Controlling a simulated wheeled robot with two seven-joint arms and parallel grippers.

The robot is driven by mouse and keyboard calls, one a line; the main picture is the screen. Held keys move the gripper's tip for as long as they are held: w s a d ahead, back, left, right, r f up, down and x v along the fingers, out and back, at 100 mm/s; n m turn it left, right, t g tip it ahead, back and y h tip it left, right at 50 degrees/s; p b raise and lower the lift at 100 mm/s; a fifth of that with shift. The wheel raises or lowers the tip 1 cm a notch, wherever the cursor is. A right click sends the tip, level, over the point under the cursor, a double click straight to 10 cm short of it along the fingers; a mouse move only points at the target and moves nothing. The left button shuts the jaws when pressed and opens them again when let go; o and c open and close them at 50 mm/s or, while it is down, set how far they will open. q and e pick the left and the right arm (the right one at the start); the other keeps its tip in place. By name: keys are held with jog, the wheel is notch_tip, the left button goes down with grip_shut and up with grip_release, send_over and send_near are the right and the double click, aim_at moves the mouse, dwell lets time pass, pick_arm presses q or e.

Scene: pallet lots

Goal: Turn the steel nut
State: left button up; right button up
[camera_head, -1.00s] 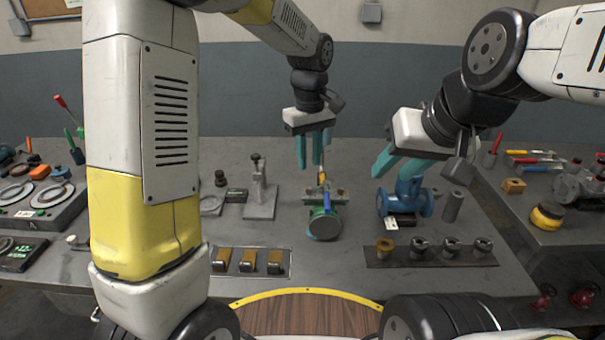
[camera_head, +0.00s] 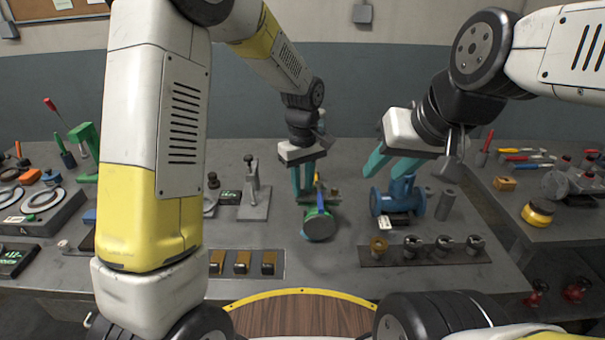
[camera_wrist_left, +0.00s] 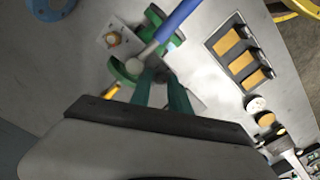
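A green round-ended fitting (camera_head: 320,227) stands mid-bench, with a blue-handled tool (camera_head: 319,194) across it; the fitting (camera_wrist_left: 124,72) and blue handle (camera_wrist_left: 178,18) also show in the left wrist view. My left gripper (camera_head: 302,190) points down just behind the fitting, its teal fingers apart beside the tool; whether they touch it is unclear. My right gripper (camera_head: 389,168) is open and empty above a blue flanged valve (camera_head: 400,197). Several grey metal pieces (camera_head: 412,246) sit on a dark rack (camera_head: 367,258). I cannot tell which part is the steel nut.
A grey clamp stand (camera_head: 254,195) stands left of the fitting. A tray (camera_head: 278,265) with brass-topped blocks lies in front of it. A grey cylinder (camera_head: 445,204) stands right of the valve. A yellow-black roll (camera_head: 540,214) sits on the right bench.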

pick_arm(q)
grip_shut()
jog(key=shift+m, duration=0.4)
jog(key=m, duration=1.1)
jog(key=shift+m, duration=0.4)
jog(key=shift+o, duration=0.9)
grip_release()
jog(key=shift+r, duration=0.1)
